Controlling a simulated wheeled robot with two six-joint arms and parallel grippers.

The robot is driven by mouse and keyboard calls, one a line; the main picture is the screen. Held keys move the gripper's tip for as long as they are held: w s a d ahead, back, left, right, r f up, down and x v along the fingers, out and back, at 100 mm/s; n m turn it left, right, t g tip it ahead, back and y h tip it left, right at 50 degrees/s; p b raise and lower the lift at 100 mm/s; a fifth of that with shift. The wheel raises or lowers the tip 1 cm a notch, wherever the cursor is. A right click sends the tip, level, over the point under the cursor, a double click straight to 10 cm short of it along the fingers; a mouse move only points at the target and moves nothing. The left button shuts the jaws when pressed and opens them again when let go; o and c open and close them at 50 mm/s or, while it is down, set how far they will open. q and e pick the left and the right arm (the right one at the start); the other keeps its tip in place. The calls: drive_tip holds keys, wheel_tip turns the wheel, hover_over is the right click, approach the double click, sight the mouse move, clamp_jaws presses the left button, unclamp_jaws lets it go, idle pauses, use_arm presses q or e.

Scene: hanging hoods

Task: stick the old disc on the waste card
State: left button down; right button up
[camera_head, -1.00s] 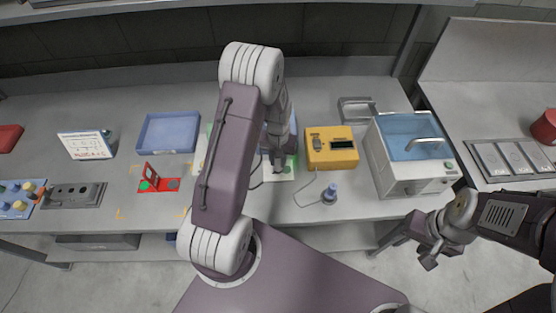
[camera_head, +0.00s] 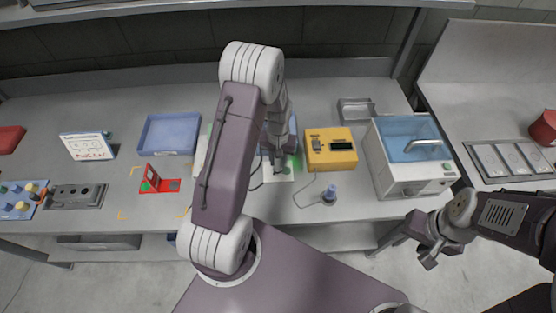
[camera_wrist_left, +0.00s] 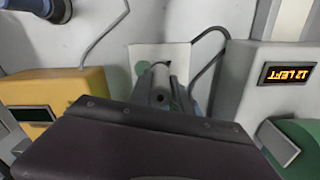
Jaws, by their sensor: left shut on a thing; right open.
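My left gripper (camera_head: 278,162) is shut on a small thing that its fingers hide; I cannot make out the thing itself. I cannot tell whether the held thing touches the card. My right gripper (camera_head: 430,252) is open and empty, in front of the bench at the right.
A yellow box (camera_head: 331,149) stands right of the card, with a cable and a blue-topped peg (camera_head: 329,194) in front. A blue tray (camera_head: 168,134) and a red holder (camera_head: 160,180) with a green spot lie left. A glass-topped box (camera_head: 408,150) stands farther right.

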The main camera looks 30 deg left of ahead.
use_arm(q)
wheel_tip(320, 180, up, 6)
drive_tip(key=p, duration=0.4)
drive_tip(key=shift+r, duration=0.1)
idle(0.4)
